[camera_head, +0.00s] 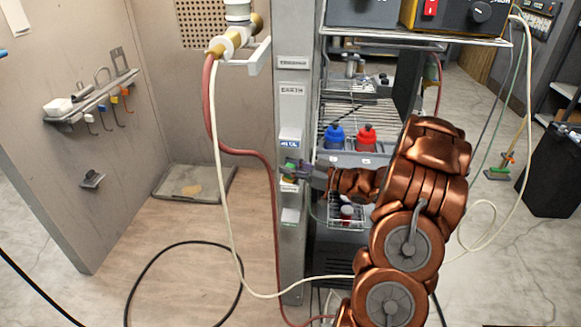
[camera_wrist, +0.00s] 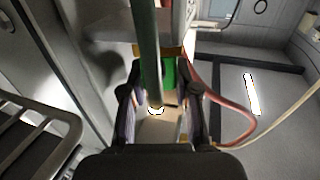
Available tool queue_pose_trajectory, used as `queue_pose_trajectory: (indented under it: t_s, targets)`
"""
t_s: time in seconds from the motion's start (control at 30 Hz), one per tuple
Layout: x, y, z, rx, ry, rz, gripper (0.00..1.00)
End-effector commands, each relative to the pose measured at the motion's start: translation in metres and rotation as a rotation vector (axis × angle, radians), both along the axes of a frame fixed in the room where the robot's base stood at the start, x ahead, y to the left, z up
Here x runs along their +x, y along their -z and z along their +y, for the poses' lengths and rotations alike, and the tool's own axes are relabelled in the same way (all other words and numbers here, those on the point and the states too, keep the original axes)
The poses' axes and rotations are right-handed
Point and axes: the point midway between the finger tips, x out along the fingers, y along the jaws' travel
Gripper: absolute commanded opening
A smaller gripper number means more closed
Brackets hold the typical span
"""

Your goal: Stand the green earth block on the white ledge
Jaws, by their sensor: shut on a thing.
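My gripper (camera_head: 298,171) reaches left to the front of the grey post, at about mid height. It is shut on the green earth block (camera_head: 289,167), which shows as a small green patch at the fingertips. In the wrist view my gripper's fingers (camera_wrist: 162,85) stand either side of the green block (camera_wrist: 169,72); a long grey-green bar crosses in front and hides part of it. A white ledge (camera_head: 258,57) juts from the upper left of the post, well above my gripper. I cannot tell whether the block touches the post.
The post carries an EARTH label (camera_head: 291,90) and small pale and blue pieces. A red hose (camera_head: 268,190) and a cream cable hang close to its left. Blue (camera_head: 334,137) and red (camera_head: 366,138) bottles stand on the rack at right. Floor space at left is mostly clear.

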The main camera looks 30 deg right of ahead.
Motion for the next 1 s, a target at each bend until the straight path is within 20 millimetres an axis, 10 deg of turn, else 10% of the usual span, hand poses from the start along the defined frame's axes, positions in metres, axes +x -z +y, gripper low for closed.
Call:
queue_pose_trajectory:
  t_s: [0.4,0.43,0.6,1.0]
  targets:
    - [0.0001,0.0025,-0.0003,-0.001,0.001,0.001,0.02]
    - [0.0001,0.0026,-0.0003,-0.001,0.001,0.001,0.32]
    - [0.0000,0.0026,-0.0002,-0.001,0.001,0.001,0.50]
    - [0.0001,0.0022,-0.0010,0.000,0.003,0.000,0.59]
